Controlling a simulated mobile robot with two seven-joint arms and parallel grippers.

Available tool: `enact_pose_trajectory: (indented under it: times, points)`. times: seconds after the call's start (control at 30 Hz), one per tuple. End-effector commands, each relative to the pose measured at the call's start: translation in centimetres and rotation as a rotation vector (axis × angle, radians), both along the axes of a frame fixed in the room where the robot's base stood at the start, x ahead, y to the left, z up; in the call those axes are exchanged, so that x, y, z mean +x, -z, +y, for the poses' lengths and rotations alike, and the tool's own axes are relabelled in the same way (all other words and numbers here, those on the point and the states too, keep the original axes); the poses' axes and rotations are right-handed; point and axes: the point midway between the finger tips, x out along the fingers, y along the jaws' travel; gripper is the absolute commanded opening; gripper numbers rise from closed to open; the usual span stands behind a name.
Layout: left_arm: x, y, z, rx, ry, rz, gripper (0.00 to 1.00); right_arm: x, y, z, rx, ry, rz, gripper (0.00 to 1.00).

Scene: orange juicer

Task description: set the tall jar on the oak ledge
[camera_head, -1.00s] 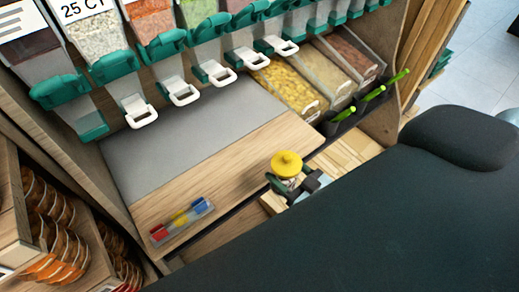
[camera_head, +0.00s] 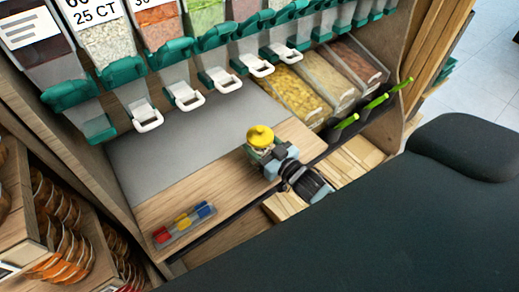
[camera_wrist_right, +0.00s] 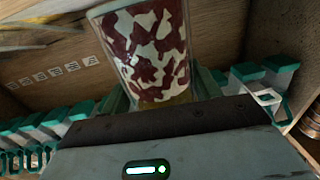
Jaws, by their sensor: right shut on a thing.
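The tall jar has a yellow lid (camera_head: 260,136) and a pale body, mostly hidden in the head view. In the right wrist view its dark red and white patterned side (camera_wrist_right: 145,45) fills the top middle. My right gripper (camera_head: 262,154) is shut around the jar's body below the lid. The oak ledge (camera_head: 190,187) is the light wooden strip in front of the grey panel. The jar appears over the ledge's right part, roughly upright. I cannot tell whether its base touches the wood. My left gripper is not in view.
A small tray with red, yellow and blue pieces (camera_head: 184,224) lies at the ledge's left front. Dispensers with white spouts (camera_head: 187,98) hang above the back. Open bins (camera_head: 286,92) with green-handled scoops (camera_head: 376,102) stand at the right. The ledge's middle is bare.

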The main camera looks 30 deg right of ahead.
Motion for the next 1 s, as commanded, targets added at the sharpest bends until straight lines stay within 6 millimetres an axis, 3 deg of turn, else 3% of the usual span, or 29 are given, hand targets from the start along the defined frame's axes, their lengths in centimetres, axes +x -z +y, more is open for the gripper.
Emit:
enact_pose_trajectory:
  times: [0.03, 0.13, 0.3, 0.73, 0.77, 0.9, 1.0]
  points:
    - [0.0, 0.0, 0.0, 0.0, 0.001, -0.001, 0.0, 0.8, -0.3, 0.0, 0.001, 0.0, -0.008, 0.35]
    - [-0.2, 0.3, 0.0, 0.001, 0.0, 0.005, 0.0, 0.5, 1.7, 0.0, 0.0, 0.001, -0.001, 0.35]
    - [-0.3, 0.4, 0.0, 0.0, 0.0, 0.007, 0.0, 0.5, 3.2, 0.0, 0.001, 0.0, -0.005, 0.35]
    - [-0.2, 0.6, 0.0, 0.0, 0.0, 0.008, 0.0, 0.5, 3.7, 0.0, 0.0, 0.0, -0.005, 0.35]
    - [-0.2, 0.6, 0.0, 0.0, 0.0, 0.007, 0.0, 0.4, 3.9, 0.0, -0.001, 0.0, -0.001, 0.63]
    - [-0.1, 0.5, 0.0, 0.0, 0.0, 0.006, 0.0, 0.4, 3.7, 0.0, -0.001, 0.0, -0.002, 0.82]
    - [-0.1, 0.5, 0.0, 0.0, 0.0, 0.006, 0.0, 0.4, 3.7, 0.0, -0.001, 0.0, -0.002, 0.84]
